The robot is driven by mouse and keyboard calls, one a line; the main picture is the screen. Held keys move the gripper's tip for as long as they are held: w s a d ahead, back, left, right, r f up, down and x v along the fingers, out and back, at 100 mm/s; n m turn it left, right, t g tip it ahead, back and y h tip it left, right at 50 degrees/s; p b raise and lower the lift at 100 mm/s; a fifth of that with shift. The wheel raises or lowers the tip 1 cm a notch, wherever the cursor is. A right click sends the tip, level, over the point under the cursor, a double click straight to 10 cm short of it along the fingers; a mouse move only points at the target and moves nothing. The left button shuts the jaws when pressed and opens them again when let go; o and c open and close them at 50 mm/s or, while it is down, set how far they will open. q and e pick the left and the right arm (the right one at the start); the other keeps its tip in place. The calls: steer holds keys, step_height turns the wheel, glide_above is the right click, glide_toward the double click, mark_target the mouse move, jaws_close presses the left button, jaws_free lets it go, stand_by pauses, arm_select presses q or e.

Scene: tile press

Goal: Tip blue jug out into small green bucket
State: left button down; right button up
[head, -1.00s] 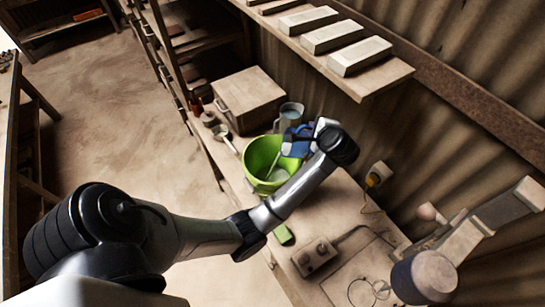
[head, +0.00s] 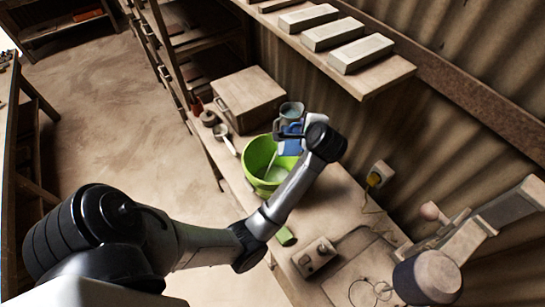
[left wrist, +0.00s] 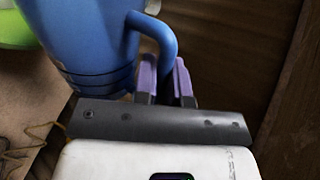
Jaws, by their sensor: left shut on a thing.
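The blue jug (head: 291,146) is in my left gripper beside the small green bucket (head: 249,160), partly hidden by the gripper and wrist. In the left wrist view the jug (left wrist: 88,42) fills the upper left, and the purple fingers of my left gripper (left wrist: 166,72) are shut on its handle (left wrist: 160,34). The bucket's green edge (left wrist: 14,30) shows at the far left there. In the head view my left gripper (head: 289,131) is by the bucket's far right rim. The bucket stands on the bench with pale contents and a whitish stick inside. The jug's contents are hidden.
A wooden box (head: 248,98) and a metal scoop (head: 224,138) are beyond the bucket. A green block (head: 285,236) and a switch box (head: 315,257) lie nearer. A shelf with pale bricks (head: 361,53) overhangs at the back.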

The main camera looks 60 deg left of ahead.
mark_target(298, 123)
arm_select(q)
steer(key=shift+s+a+r, duration=0.1)
steer(key=shift+s+a, duration=0.05)
steer(key=shift+s, duration=0.1)
steer(key=shift+s+a+r+n+t+b, duration=0.2)
steer(key=shift+s+n+t+b, duration=0.15)
steer(key=shift+b, duration=0.2)
steer(key=shift+s+a+r+n+t+h+b, duration=0.3)
steer(key=shift+s+r+h+b, duration=0.1)
steer(key=shift+s+b, duration=0.25)
